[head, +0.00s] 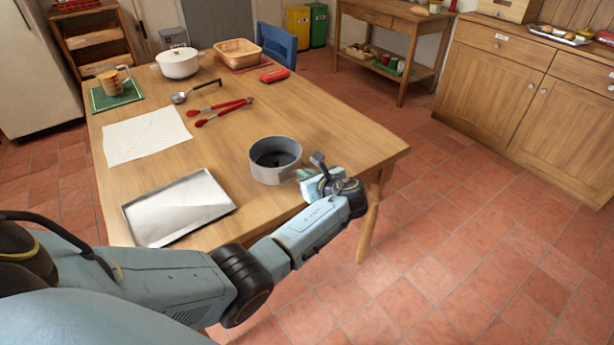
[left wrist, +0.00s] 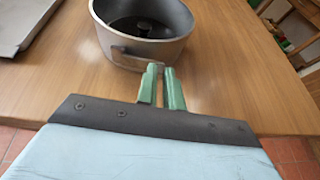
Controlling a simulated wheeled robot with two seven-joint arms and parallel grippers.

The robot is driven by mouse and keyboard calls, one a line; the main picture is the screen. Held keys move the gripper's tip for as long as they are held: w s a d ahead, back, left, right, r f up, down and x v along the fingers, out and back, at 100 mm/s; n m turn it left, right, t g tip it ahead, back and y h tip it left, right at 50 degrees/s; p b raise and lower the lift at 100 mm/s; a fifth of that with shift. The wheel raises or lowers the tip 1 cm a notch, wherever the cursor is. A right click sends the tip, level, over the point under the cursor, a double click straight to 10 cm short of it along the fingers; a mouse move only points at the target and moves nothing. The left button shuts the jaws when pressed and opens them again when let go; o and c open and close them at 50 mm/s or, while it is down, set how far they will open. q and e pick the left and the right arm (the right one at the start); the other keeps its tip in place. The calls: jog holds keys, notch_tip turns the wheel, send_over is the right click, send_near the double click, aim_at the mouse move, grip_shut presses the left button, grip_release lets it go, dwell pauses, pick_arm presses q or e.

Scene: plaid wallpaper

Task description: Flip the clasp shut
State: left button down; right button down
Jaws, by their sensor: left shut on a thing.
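A grey round cake pan (head: 268,173) with a clasp on its side stands near the front right edge of the wooden table. In the left wrist view the pan (left wrist: 175,52) is at the top, with the clasp (left wrist: 130,58) on its near wall. My left gripper (head: 304,175) reaches the pan's right side. Its green fingers (left wrist: 160,72) are close together on the clasp's end at the near wall. The part between the fingertips is small and mostly hidden. My right gripper is not in view.
A metal baking tray (head: 178,208) lies left of the pan. A white sheet (head: 145,135), red tongs (head: 222,111), a ladle (head: 180,97), a white pot (head: 178,63) and a basket (head: 238,52) are farther back. The table (head: 345,150) is bare right of the pan.

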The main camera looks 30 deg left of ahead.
pick_arm(q)
jog(key=c, duration=1.5)
grip_release()
